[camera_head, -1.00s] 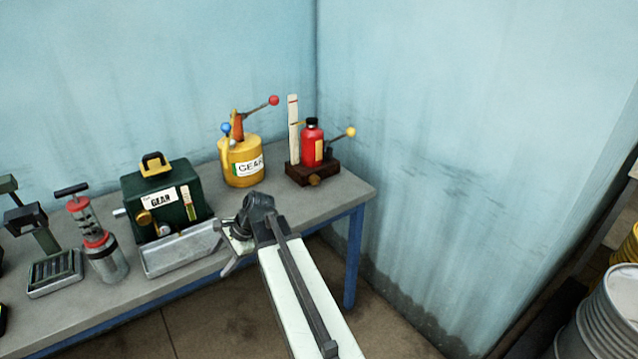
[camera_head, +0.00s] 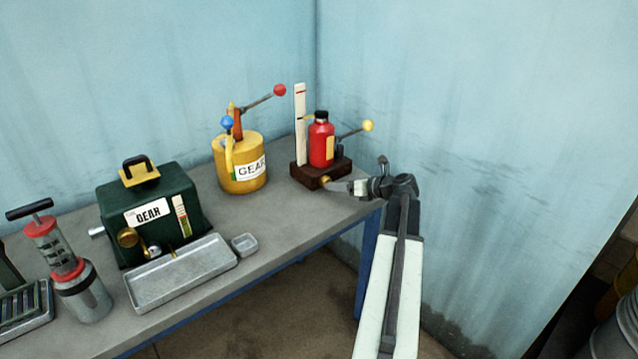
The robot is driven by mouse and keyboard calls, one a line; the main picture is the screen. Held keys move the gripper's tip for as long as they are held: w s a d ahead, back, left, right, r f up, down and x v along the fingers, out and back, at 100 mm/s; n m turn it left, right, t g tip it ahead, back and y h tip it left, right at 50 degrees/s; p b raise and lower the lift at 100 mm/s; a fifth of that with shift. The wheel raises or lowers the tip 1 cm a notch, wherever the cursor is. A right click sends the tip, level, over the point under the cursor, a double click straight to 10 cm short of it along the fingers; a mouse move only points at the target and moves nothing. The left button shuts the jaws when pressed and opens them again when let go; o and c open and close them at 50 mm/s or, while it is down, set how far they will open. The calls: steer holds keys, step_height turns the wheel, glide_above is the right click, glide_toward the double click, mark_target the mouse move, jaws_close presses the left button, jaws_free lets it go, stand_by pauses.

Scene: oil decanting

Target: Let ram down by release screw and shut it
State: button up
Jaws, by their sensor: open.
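The red bottle jack (camera_head: 321,143) stands upright on a dark brown base (camera_head: 308,176) at the bench's far right corner. A white scale board with a red mark (camera_head: 300,126) rises on its left. Its pump lever ends in a yellow ball (camera_head: 368,125) on the right. The brass release screw (camera_head: 326,181) sits low on the front of the base. My gripper (camera_head: 340,187) is open, its fingers pointing left right by the screw. I cannot tell whether the fingers touch it or stand around it. How far the screw is turned does not show.
A yellow GEAR oil can (camera_head: 241,178) with a red-knobbed lever stands left of the jack. A green GEAR box (camera_head: 165,205), a metal tray (camera_head: 185,275), a small dish (camera_head: 244,243) and a red-and-grey pump (camera_head: 75,275) stand further left. Bare bench lies before the can.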

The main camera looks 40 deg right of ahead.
mark_target(330, 181)
steer(key=shift+s+d+m, duration=0.2)
steer(key=shift+s+d, duration=0.05)
steer(key=shift+d, duration=0.25)
steer(key=shift+s+d+m, duration=0.2)
steer(key=shift+s+d, duration=0.05)
steer(key=shift+d, duration=0.25)
steer(key=shift+h, duration=0.3)
steer(key=b+x, duration=0.2)
steer(key=x, duration=0.6)
steer(key=shift+r+b, duration=0.1)
steer(key=shift+b, duration=0.3)
steer(key=shift+r, duration=0.1)
jaws_close()
steer(key=shift+s+d, duration=0.1)
steer(key=shift+d, duration=0.05)
